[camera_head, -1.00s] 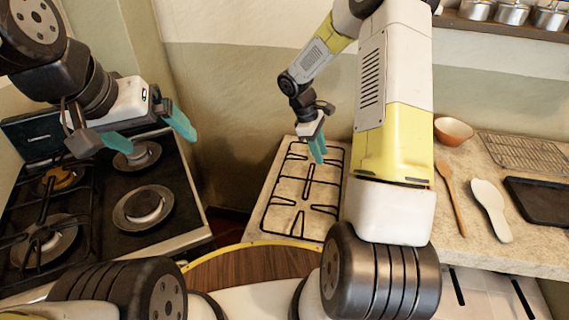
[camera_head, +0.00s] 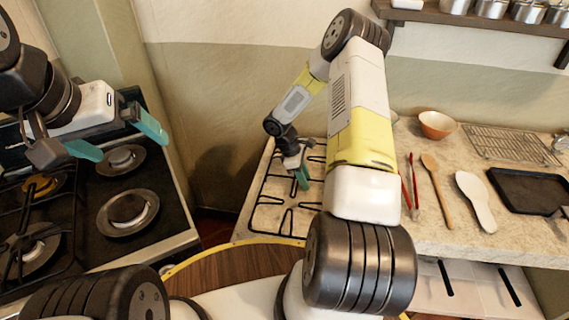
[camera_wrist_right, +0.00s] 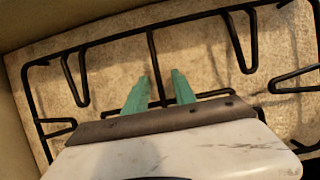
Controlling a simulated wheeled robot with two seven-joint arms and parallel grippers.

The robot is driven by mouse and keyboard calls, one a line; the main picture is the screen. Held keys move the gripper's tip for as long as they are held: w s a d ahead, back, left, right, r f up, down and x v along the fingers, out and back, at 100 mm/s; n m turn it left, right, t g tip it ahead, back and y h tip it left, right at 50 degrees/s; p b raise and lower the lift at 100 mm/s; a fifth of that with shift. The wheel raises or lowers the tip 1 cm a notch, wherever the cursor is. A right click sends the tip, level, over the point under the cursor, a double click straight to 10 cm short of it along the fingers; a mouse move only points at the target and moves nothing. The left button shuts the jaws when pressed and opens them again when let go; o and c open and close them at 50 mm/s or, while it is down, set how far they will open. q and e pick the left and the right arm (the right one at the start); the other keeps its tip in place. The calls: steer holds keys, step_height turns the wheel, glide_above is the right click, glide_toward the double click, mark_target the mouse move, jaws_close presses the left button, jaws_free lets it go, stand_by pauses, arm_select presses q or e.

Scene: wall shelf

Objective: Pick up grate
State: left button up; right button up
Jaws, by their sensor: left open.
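The black wire grate (camera_head: 286,217) lies flat on the stone counter in the middle of the head view, partly hidden by my right arm. In the right wrist view the grate (camera_wrist_right: 115,39) spans most of the picture. My right gripper (camera_head: 303,178) is over the grate and points down at it. Its teal fingers (camera_wrist_right: 162,80) are apart, with a middle bar of the grate showing between them. I cannot tell if they touch it. My left gripper (camera_head: 118,138) is open and empty above the stove at the left.
The stove (camera_head: 165,222) at the left carries burners and another black grate. To the right on the counter lie red tongs (camera_head: 413,185), a wooden spoon (camera_head: 437,185), a white spatula (camera_head: 476,202), a bowl (camera_head: 437,125), a wire rack (camera_head: 500,143) and a dark tray (camera_head: 528,190).

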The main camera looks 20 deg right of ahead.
jaws_close()
stand_by(1.4)
